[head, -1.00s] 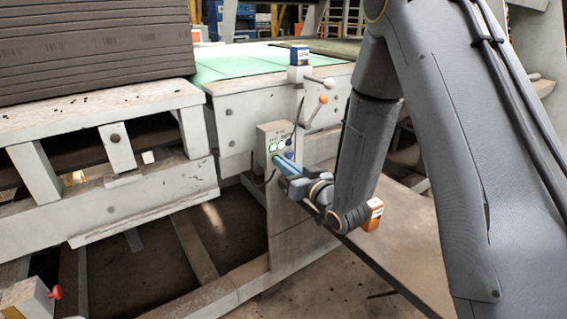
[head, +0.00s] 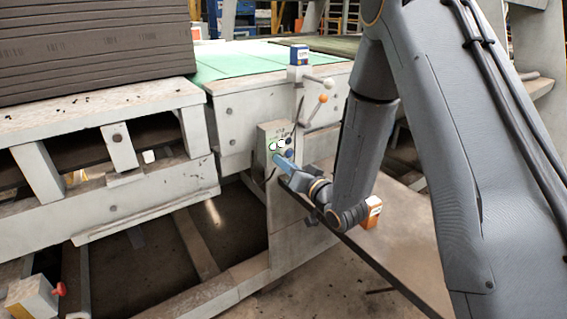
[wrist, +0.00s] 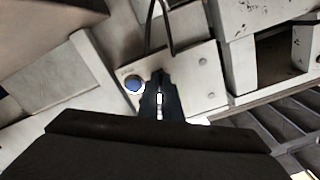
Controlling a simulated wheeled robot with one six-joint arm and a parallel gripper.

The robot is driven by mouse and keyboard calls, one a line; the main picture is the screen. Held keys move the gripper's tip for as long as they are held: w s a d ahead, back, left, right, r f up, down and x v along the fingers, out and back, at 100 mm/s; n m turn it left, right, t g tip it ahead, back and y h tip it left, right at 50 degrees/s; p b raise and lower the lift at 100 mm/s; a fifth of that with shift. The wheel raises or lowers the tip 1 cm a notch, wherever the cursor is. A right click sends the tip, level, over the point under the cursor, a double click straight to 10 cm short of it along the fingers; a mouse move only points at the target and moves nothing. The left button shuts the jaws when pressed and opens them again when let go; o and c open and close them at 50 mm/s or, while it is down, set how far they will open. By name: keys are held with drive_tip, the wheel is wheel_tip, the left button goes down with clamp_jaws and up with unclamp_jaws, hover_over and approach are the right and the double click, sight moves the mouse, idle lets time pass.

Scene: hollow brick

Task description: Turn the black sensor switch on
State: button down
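A pale control box (head: 266,135) is fixed to the side of the machine frame. Its face carries two white round buttons, a dark knob near the top right and a blue button (head: 289,153). The blue button also shows in the wrist view (wrist: 133,84). My gripper (head: 279,158) points at the lower part of this face, its blue fingers just below the white buttons. In the wrist view my gripper (wrist: 159,80) has its dark fingers close together, right of the blue button. The black sensor switch cannot be made out clearly; the fingers may cover it. Contact cannot be told.
A lever with an orange ball (head: 323,98) and one with a white ball (head: 328,83) stick out just above and right of the box. A small blue and white box (head: 299,55) stands above. A dark cable hangs beside the control box. A sloping brown plate (head: 400,235) lies below my arm.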

drive_tip(key=c, duration=2)
unclamp_jaws()
drive_tip(key=shift+b+v, duration=0.3)
drive_tip(key=shift+v, duration=3.6)
